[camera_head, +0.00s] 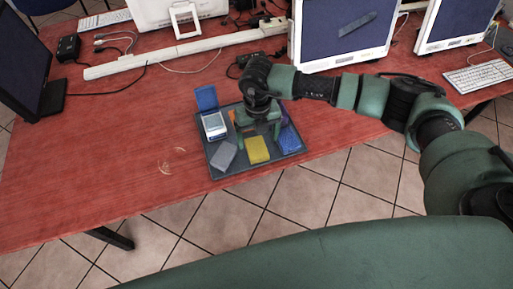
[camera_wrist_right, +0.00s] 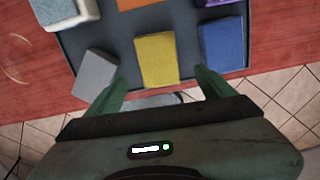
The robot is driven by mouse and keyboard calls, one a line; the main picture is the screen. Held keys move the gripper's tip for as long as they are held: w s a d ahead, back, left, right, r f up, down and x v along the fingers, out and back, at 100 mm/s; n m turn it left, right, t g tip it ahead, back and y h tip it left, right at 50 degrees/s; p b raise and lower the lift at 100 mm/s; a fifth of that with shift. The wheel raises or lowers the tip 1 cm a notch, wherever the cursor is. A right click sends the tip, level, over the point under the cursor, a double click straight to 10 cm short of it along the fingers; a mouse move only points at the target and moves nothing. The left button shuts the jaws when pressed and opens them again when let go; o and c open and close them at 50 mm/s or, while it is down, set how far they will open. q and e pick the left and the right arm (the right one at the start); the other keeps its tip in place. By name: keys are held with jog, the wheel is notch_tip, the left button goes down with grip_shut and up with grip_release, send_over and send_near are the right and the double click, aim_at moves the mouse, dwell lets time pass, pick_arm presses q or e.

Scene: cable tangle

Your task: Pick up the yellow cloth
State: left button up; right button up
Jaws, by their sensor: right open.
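The yellow cloth (camera_head: 258,151) is a folded rectangular block lying in the front middle of a dark grey tray (camera_head: 232,175) on the red table. It also shows in the right wrist view (camera_wrist_right: 157,57). My right gripper (camera_head: 258,137) is over the tray, pointing down, with its two green fingers spread wide. In the right wrist view the open fingers (camera_wrist_right: 160,76) appear to either side of the cloth's near end, with nothing held. I cannot tell the exact height of the fingertips above the cloth. My left gripper is out of view.
A grey cloth (camera_wrist_right: 95,75) lies left of the yellow one and a blue cloth (camera_wrist_right: 222,44) lies right. Behind are an orange item (camera_wrist_right: 143,3) and a white box (camera_head: 214,125) with a raised blue lid. Monitors (camera_head: 343,30) stand at the back. The table's left is mostly clear.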

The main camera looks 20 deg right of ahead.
aim_at(257, 148)
jog(key=f, duration=0.2)
jog(key=f+p, duration=0.1)
jog(key=f, duration=0.1)
jog(key=shift+w+f+p, duration=0.2)
jog(key=shift+f+p, duration=0.1)
jog(key=shift+f, duration=0.5)
jog(key=c, duration=1.4)
